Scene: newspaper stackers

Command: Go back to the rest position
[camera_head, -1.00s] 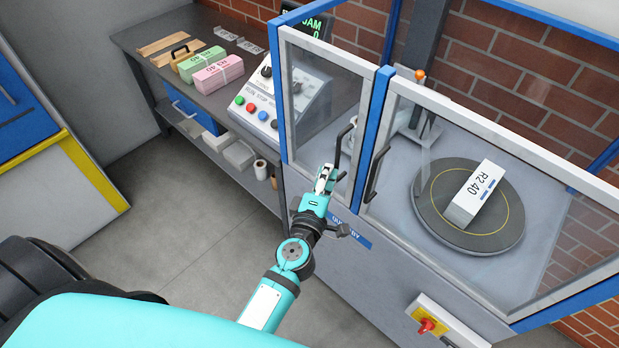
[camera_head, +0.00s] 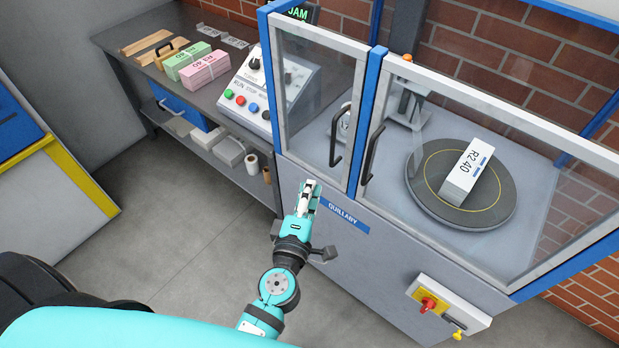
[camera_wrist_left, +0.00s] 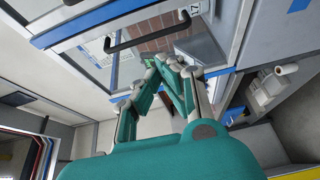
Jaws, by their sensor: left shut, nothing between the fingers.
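My left gripper (camera_head: 309,186) is shut and empty. In the head view it is in front of the stacker's grey lower panel, below the black door handles and left of the blue "QUILLABY" label (camera_head: 343,215). It is apart from the left door handle (camera_head: 340,135). In the left wrist view my left gripper (camera_wrist_left: 174,62) has its fingertips together, with a black door handle (camera_wrist_left: 148,33) beyond them. Both glass doors of the stacker look shut. My right gripper is not in view.
Behind the right door, a white bundle marked R2 40 (camera_head: 467,170) lies on a round turntable (camera_head: 425,185). A dark workbench (camera_head: 205,100) at the left holds green (camera_head: 187,61) and pink (camera_head: 205,73) bundles and a control box (camera_head: 275,88). A red switch (camera_head: 428,303) sits low right. Grey floor (camera_head: 190,225) is clear.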

